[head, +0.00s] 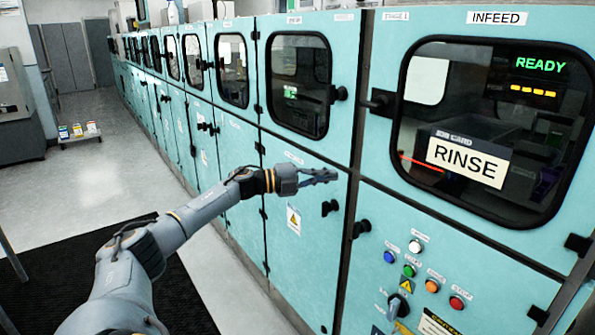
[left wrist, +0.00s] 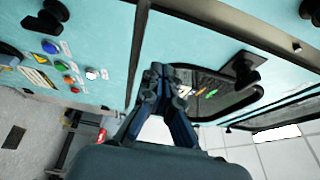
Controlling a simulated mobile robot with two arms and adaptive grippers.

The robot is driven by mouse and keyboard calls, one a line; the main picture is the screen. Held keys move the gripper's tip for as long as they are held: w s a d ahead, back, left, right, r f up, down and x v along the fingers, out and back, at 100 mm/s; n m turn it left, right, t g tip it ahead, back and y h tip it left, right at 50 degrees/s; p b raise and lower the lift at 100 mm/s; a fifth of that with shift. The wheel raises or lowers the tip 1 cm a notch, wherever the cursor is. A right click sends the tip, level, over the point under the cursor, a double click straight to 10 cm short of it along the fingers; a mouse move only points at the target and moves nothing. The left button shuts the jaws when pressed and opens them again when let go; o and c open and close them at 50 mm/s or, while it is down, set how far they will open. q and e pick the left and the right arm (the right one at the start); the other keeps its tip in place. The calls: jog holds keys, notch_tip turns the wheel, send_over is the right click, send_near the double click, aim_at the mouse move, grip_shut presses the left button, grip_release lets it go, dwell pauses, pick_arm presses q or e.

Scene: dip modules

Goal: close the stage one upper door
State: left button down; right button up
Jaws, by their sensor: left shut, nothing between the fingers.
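A "STAGE 1" label (head: 395,15) sits high on the teal cabinet row, near the "INFEED" label. Left of it is a teal upper door (head: 345,50) with a dark rounded window and a black handle (head: 340,93) at its right edge. I cannot tell for sure which door is stage one, or whether this door stands ajar. My left gripper (head: 332,176) is shut and empty, in front of the cabinet below that window. In the left wrist view, its fingers (left wrist: 165,88) overlap a dark window, with a black handle (left wrist: 245,70) beyond.
The infeed panel has a large window with a "RINSE" sign (head: 467,159) behind it and a dark handle (head: 379,102). Coloured buttons (head: 409,270) sit below. A lower handle (head: 329,207) is just under my gripper. A black mat (head: 110,290) lies on the open floor at left.

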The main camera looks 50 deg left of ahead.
pick_arm(q)
jog(key=a+b, duration=0.2)
jog(key=a, duration=0.6)
jog(key=shift+a+f, duration=0.25)
jog(key=shift+f, duration=0.1)
pick_arm(e)
jog(key=shift+w+a+f, duration=0.15)
jog(key=shift+w+f, duration=0.05)
jog(key=shift+f, duration=0.55)
jog(key=shift+w+a+f, duration=0.1)
jog(key=shift+w+f, duration=0.1)
jog(key=shift+f, duration=0.5)
